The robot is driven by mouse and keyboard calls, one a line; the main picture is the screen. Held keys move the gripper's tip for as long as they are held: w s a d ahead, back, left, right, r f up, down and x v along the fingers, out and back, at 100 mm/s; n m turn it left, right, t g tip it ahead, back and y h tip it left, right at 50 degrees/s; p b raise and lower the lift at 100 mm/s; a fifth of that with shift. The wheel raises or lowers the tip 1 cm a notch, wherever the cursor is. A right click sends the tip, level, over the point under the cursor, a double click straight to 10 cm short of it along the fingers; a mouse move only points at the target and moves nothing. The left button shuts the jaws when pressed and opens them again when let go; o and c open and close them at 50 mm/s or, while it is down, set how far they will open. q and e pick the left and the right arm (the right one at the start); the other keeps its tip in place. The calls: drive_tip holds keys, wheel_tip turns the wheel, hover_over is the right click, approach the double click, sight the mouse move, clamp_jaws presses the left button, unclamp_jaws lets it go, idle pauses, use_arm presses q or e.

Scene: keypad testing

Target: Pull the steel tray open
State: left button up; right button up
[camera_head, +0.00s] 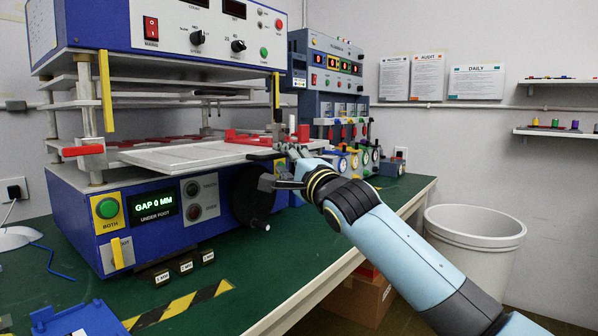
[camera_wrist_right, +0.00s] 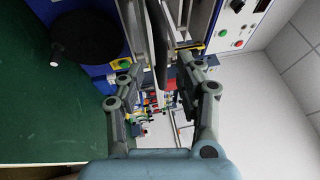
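The steel tray (camera_head: 185,155) is a flat pale plate that juts from the front of the blue press, above its base. My right gripper (camera_head: 284,168) is at the tray's right end, close to a dark handle-like part (camera_head: 262,157). In the right wrist view my right gripper (camera_wrist_right: 158,72) has its fingers spread apart, with grey and dark edges of the machine between and beyond them. I cannot tell whether a finger touches the tray. My left gripper is not in view.
The press base (camera_head: 130,215) carries a green button, a "GAP 0 MM" display and a black handwheel (camera_head: 252,195). Small gauges stand behind my gripper. A grey bin (camera_head: 474,238) stands right of the green table (camera_head: 255,265), whose front middle is mostly clear.

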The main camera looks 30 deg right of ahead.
drive_tip(key=s+f, duration=0.1)
drive_tip(key=s, duration=0.7)
drive_tip(key=shift+s+a+f, duration=0.25)
